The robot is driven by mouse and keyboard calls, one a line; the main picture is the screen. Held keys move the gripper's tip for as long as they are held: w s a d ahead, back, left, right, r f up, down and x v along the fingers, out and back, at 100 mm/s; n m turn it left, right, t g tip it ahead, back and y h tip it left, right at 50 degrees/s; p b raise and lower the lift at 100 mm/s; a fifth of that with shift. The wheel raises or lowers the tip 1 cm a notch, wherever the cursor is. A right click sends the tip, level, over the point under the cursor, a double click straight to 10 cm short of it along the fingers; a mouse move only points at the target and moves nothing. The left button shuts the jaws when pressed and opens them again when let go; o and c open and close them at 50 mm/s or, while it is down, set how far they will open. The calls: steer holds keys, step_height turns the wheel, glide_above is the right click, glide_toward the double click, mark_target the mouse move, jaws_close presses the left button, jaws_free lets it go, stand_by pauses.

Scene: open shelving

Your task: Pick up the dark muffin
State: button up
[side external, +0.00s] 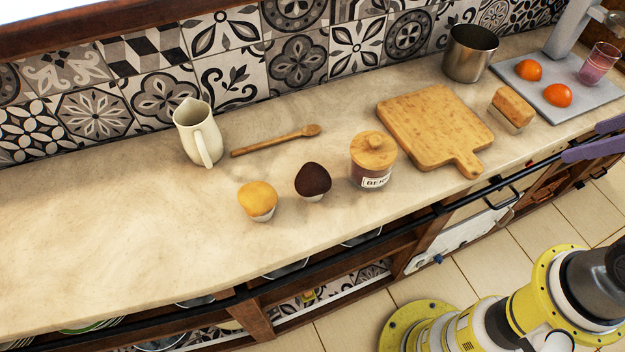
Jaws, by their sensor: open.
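The dark muffin (313,180) stands upright on the counter in a pale wrapper, with a dark brown domed top. A yellow muffin (257,199) stands to its left, a small gap apart. A jar with a wooden lid (373,160) stands to its right. My gripper (580,141) shows only as two purple fingers at the right edge. They are apart, with nothing seen between them, far to the right of the dark muffin. The rest of the gripper is out of frame.
A cutting board (433,125), a bread-like block (512,108), a metal pot (470,54) and a grey slab (590,93) with oranges fill the right. The counter's left is clear.

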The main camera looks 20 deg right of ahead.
steer(key=w+a+r+n, duration=0.2)
steer(key=w+r+n, duration=0.5)
steer(key=r+n, duration=0.1)
steer(key=w+a+r+n+g+y, duration=0.1)
steer(key=w+a+n, duration=0.3)
steer(key=w+n, duration=0.15)
steer(key=n+g, duration=0.4)
steer(key=n, duration=0.6)
glide_above(315, 173)
step_height(315, 173, down, 15)
steer(key=shift+h, duration=0.4)
steer(key=f, duration=0.8)
steer(key=shift+d, duration=0.2)
steer(key=shift+a+f, duration=0.15)
steer(key=shift+f, duration=1.2)
steer(key=shift+a+f, duration=0.1)
steer(key=shift+f, duration=1.25)
